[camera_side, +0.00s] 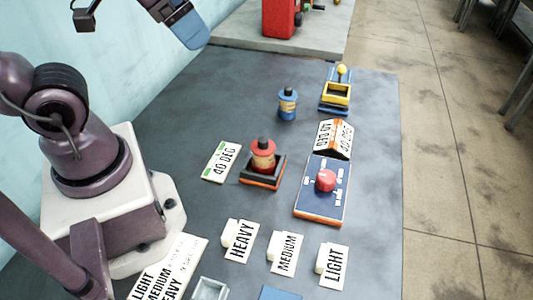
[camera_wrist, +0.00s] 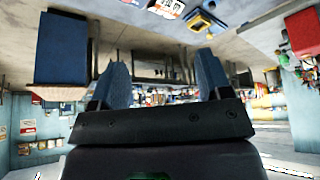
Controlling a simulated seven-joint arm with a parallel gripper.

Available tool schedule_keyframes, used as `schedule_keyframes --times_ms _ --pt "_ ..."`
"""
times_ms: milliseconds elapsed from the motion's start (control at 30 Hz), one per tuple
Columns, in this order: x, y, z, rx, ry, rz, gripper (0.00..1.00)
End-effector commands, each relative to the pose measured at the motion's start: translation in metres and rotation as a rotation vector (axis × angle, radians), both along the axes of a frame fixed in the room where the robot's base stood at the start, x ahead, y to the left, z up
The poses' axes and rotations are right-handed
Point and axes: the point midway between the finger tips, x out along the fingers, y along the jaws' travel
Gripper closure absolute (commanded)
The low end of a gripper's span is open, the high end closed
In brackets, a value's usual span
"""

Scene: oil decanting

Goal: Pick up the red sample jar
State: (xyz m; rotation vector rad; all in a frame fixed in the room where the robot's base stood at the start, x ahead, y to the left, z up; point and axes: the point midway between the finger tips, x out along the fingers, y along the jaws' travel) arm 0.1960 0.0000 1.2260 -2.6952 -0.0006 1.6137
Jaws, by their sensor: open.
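The red sample jar (camera_side: 263,158), with a tan label and dark cap, stands upright on a black and orange square base (camera_side: 262,173) in the middle of the table in the side view. My gripper (camera_side: 190,30) is raised at the top left of the side view, well away from the jar. In the wrist view my gripper (camera_wrist: 160,78) shows two blue fingers spread apart with nothing between them. I cannot make out the red jar in the wrist view.
A blue jar (camera_side: 288,105) stands behind the red one. HEAVY (camera_side: 240,241), MEDIUM (camera_side: 285,253) and LIGHT (camera_side: 333,267) cards lie in front. The table's back left is clear.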

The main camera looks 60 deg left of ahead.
Motion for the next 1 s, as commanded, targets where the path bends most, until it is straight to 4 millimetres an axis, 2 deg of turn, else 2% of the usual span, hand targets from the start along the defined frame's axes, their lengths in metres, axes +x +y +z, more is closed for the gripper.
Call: schedule_keyframes --times_ms 433,500,800,867,1000 --pt "0.0 0.0 0.0 -0.001 0.0 0.0 0.29" --pt "0.0 0.0 0.0 -0.001 0.0 0.0 0.14" --pt "0.0 -0.002 0.0 0.0 0.001 -0.013 0.14" --pt "0.002 -0.008 -0.006 0.0 0.029 -0.038 0.14" --pt "0.01 -0.026 -0.031 0.01 0.164 -0.127 0.14"
